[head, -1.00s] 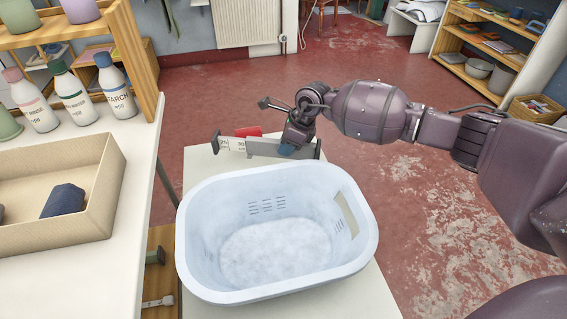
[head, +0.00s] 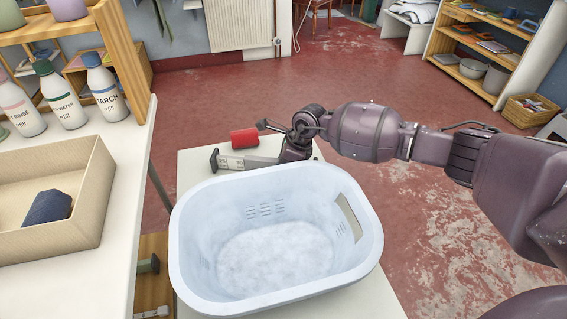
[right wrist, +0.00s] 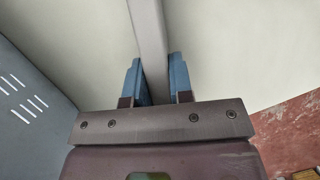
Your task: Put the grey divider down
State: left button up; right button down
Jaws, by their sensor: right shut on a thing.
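The grey divider (head: 240,161) is a long grey bar with an upright end plate on its left. It is behind the white basket, low over or on the far part of the white table; I cannot tell whether it touches. Its right part is hidden by my arm and the basket rim. My right gripper (right wrist: 156,80) is shut on the divider, with the grey bar (right wrist: 149,35) between its blue fingertips in the right wrist view. In the head view the fingertips are hidden behind the basket. My left gripper is not in view.
The white basket (head: 180,250) stands on the white table (head: 195,160), close in front of the divider. A red object (head: 244,138) is just behind the divider. At left, a counter holds a beige tray (head: 95,205) and several bottles (head: 105,88).

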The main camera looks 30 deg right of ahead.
jog(key=c, duration=1)
grip_release()
jog(key=shift+f, duration=0.1)
